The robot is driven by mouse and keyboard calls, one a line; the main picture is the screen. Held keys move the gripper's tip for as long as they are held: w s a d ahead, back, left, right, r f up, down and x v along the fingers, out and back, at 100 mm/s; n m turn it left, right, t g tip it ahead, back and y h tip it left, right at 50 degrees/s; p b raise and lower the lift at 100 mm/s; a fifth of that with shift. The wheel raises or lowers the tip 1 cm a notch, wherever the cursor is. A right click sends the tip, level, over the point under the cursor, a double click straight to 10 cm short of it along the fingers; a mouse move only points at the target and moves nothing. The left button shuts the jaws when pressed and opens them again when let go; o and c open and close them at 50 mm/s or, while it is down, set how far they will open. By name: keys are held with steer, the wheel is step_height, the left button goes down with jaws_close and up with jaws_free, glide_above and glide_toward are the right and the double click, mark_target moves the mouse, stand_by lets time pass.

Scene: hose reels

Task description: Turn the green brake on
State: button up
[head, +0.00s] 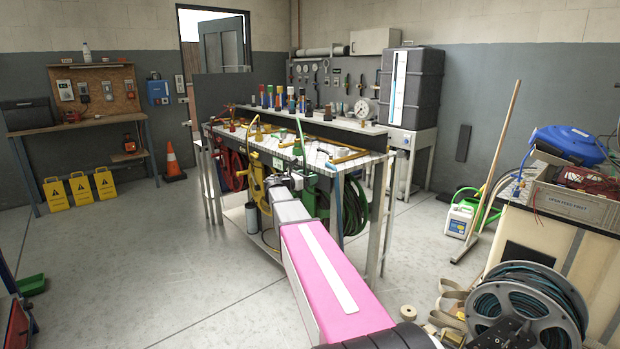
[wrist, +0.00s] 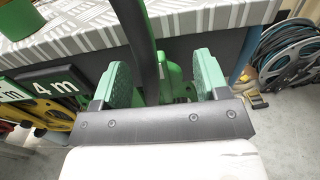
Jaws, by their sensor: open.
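In the wrist view my gripper (wrist: 162,76) is open, its two green-padded fingers apart just below the front edge of the patterned metal bench top (wrist: 215,18). A green part (wrist: 178,82) shows between and beyond the fingers, with a dark upright hose or bar in front of it. I cannot tell whether this part is the green brake, or its setting. In the head view the green reel (head: 354,207) hangs under the bench at the right end, and my pink arm reaches towards it. My wrist hides part of the bench front there.
A yellow reel (head: 252,190) and a red reel (head: 231,168) hang farther left under the same bench. A green "4 m" sign (wrist: 62,82) is left of my fingers. A side table (head: 545,190) and a grey hose reel (head: 527,305) stand right.

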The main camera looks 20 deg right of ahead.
steer(key=shift+w+d, duration=0.2)
steer(key=shift+d, duration=0.5)
steer(key=c, duration=0.9)
steer(key=shift+m, duration=0.3)
steer(key=shift+s+d+f+m, duration=0.1)
steer(key=shift+s+f+m, duration=0.3)
steer(key=shift+m, duration=2.45)
steer(key=shift+s+d+f+m, duration=0.15)
steer(key=shift+s+f+m, duration=0.2)
steer(key=shift+m, duration=2.55)
steer(key=shift+s+d+f+m, duration=0.1)
steer(key=shift+s+f+m, duration=0.25)
steer(key=shift+m, duration=2.5)
